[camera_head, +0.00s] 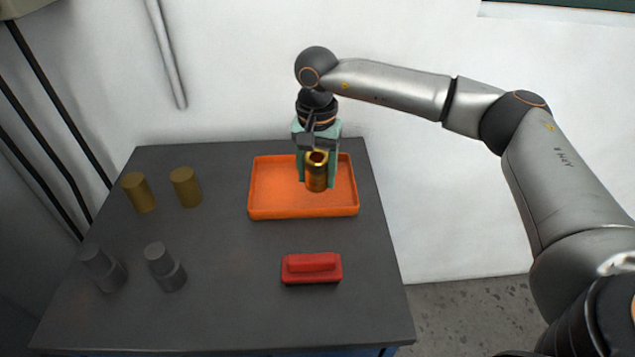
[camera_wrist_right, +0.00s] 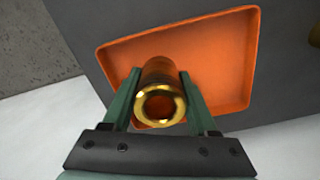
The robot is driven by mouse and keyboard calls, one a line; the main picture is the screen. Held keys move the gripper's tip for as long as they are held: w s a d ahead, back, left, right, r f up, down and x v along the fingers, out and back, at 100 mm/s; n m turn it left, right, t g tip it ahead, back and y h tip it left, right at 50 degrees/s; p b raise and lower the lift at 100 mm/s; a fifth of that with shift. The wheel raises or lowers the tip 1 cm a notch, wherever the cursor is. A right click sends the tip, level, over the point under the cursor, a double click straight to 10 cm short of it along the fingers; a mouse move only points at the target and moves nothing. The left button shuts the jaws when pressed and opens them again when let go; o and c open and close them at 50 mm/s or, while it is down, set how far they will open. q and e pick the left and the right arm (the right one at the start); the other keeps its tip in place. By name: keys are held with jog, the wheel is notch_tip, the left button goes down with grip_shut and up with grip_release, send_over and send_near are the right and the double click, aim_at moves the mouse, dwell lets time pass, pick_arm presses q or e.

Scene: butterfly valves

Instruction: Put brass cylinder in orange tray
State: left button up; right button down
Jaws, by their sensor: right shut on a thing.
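My right gripper (camera_head: 317,180) is shut on a shiny brass cylinder (camera_head: 317,172) with a hollow end. It holds the cylinder over the orange tray (camera_head: 263,211), within the tray's outline in the head view. In the right wrist view the brass cylinder (camera_wrist_right: 160,95) sits between the two green fingers of the right gripper (camera_wrist_right: 160,92), with the orange tray (camera_wrist_right: 215,70) behind it. I cannot tell whether the cylinder touches the tray floor. The tray holds nothing else that I can see. My left gripper is not in view.
Two duller brass-coloured cylinders (camera_head: 138,192) (camera_head: 186,187) stand at the table's left. Two grey stepped cylinders (camera_head: 102,269) (camera_head: 165,267) stand nearer the front left. A red block with a raised handle (camera_head: 311,269) lies in front of the tray. The dark table (camera_head: 225,265) is clear in the middle.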

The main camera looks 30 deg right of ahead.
aim_at(317, 198)
jog(key=shift+w+d+f+p, duration=0.15)
jog(key=shift+f+p, duration=0.15)
jog(key=shift+f, duration=1.35)
jog(key=shift+f, duration=0.2)
jog(key=shift+c, duration=0.9)
grip_release()
notch_tip(317, 198, up, 12)
jog(key=shift+r+b, duration=0.15)
jog(key=shift+b, duration=0.2)
